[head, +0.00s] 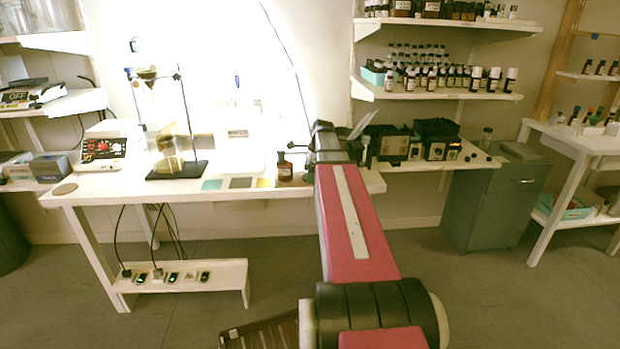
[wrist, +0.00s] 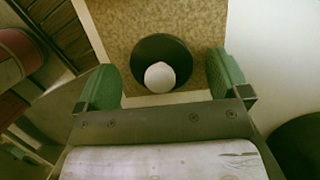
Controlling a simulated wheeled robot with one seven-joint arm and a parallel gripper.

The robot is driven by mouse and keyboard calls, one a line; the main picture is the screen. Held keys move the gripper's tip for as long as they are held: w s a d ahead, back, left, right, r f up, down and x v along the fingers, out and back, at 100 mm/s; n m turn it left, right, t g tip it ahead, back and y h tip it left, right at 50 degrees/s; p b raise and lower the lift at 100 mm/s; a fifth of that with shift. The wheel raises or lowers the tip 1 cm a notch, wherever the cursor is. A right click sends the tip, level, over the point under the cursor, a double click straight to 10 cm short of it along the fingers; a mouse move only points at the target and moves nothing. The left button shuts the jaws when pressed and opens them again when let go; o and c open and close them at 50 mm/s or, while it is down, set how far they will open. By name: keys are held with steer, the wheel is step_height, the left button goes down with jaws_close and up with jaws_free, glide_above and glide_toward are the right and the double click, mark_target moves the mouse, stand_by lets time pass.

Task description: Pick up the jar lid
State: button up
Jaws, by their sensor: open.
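In the wrist view a dark round piece with a pale round knob, which looks like the jar lid (wrist: 161,52), sits on a tan speckled surface (wrist: 120,28). My gripper (wrist: 164,68) is open, with one green finger to the left of the dark round piece and one to the right. Gaps show on both sides, and nothing is held. I cannot tell how far above it the fingers are. In the head view my gripper (head: 322,130) is over the right end of the white table (head: 228,195); my arm hides the lid there.
A brown bottle (head: 284,168) stands just left of my gripper, beside coloured squares. A flask stand (head: 178,168) is farther left. Black boxes (head: 436,140) stand to the right, below shelves of bottles (head: 440,80). A dark round shape (wrist: 300,145) shows at lower right in the wrist view.

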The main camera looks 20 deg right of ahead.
steer(key=c, duration=0.9)
steer(key=shift+c, duration=0.2)
steer(key=shift+r, duration=0.1)
